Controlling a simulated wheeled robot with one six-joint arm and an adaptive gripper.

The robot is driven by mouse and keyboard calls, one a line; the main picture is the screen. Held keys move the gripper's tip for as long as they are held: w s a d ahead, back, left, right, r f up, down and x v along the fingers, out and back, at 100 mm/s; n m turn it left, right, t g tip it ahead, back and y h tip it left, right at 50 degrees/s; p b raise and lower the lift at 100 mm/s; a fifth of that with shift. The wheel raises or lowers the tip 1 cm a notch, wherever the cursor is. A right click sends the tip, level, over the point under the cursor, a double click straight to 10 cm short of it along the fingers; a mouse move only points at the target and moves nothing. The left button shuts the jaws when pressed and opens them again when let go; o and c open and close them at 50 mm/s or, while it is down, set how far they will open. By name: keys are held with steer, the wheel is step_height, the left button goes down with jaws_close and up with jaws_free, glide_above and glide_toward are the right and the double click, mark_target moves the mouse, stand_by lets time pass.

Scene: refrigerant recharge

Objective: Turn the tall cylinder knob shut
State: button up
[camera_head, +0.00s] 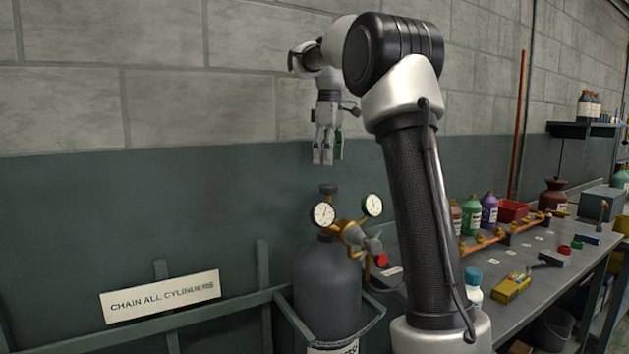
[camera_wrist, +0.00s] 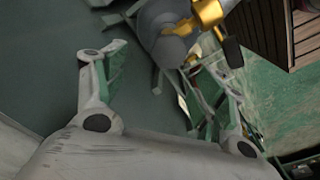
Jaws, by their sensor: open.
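The tall dark grey cylinder (camera_head: 327,285) stands against the wall in the head view, with its dark knob (camera_head: 328,189) on top. A brass regulator (camera_head: 350,232) with two round gauges (camera_head: 323,214) is fitted near its top. My gripper (camera_head: 324,160) points down above the knob, with a visible gap between them. In the wrist view my gripper (camera_wrist: 176,75) is open and empty, its two fingers spread apart. The grey top of the cylinder (camera_wrist: 165,25) and part of the brass fitting (camera_wrist: 208,12) show beyond the fingers. The wrist view does not clearly show the knob's outline.
A rail (camera_head: 190,318) with a "chain all cylinders" sign (camera_head: 160,296) runs along the wall at left. A workbench (camera_head: 525,290) with bottles, a red bin (camera_head: 512,210) and a yellow item (camera_head: 511,288) stands at right. My arm hides part of the bench.

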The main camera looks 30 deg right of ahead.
mark_target(328, 186)
steer(key=shift+w+a+r+n, duration=0.15)
steer(key=shift+r+n, duration=0.1)
steer(key=shift+n, duration=0.05)
steer(key=shift+s+n+g, duration=0.3)
steer(key=shift+s+n, duration=0.1)
steer(key=shift+s, duration=0.1)
steer(key=shift+a+f, duration=0.1)
steer(key=shift+f, duration=0.1)
steer(key=shift+n, duration=0.3)
step_height(328, 186, down, 8)
steer(key=shift+r, duration=0.25)
steer(key=c, duration=1)
